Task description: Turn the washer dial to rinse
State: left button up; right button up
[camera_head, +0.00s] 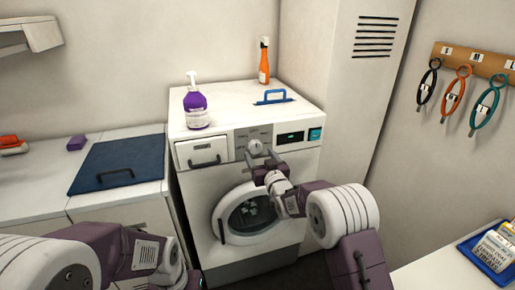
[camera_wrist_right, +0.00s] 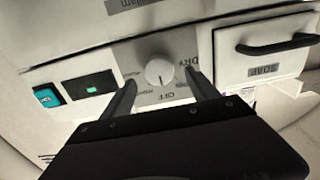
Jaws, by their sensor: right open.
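The white washer (camera_head: 190,225) stands against the back wall, its round door with dark glass facing me. Its dial (camera_head: 255,147) is a round pale knob on a grey panel with printed labels, right of the soap drawer (camera_head: 203,151). In the right wrist view the dial (camera_wrist_right: 159,72) shows upside down, with a light pointer mark. My right gripper (camera_head: 263,160) is open in front of the panel. In the wrist view its two fingers (camera_wrist_right: 160,85) stand either side of the dial, apart from it. My left arm shows at lower left; its gripper fingers are not visible.
A small dark display (camera_head: 290,138) and a teal button (camera_head: 315,134) are right of the dial. A counter with a blue lid (camera_head: 120,160) is at left.

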aim_at(256, 149)
jog(key=shift+x, duration=1.75)
jog(key=shift+d, duration=0.1)
jog(key=c, duration=1.4)
jog(key=shift+o, duration=0.2)
jog(key=shift+f, duration=0.1)
jog(key=shift+m+b, duration=0.45)
jog(key=shift+m, duration=0.35)
jog(key=shift+f+m+b, duration=0.1)
jog(key=shift+m+b, duration=0.5)
jog(key=shift+m, duration=0.6)
jog(key=m+b, duration=0.1)
jog(key=m, duration=0.3)
jog(key=shift+m, duration=0.3)
